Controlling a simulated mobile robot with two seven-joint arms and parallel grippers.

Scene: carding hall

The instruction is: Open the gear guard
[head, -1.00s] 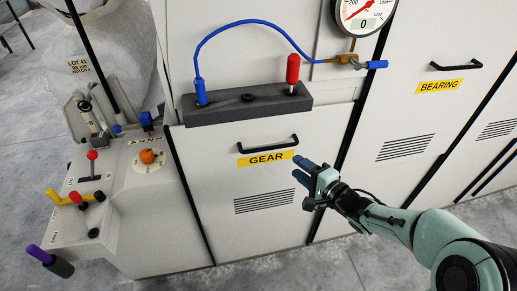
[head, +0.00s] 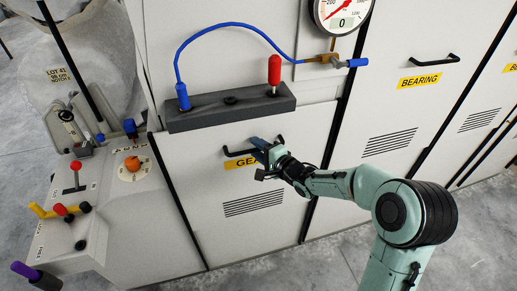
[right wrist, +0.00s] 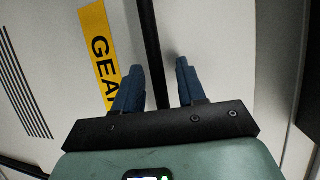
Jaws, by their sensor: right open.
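The gear guard (head: 201,180) is a white panel that sits flush in the machine front, closed, with louvre slots. Its black bar handle (head: 236,153) runs across above a yellow GEAR label (head: 233,165). My right gripper (head: 257,144) is at the handle and hides its middle and part of the label. In the right wrist view the two blue fingers stand apart, with the black handle bar (right wrist: 150,45) running between them. The gripper is open, and I cannot tell whether a finger touches the bar. The label also shows there (right wrist: 103,50). My left gripper is out of view.
Above the guard a dark grey ledge (head: 210,117) carries a red-handled pin (head: 274,72) and a blue hose (head: 235,24). A BEARING panel (head: 385,115) with its own handle is at right. A control console (head: 110,210) with levers stands at left.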

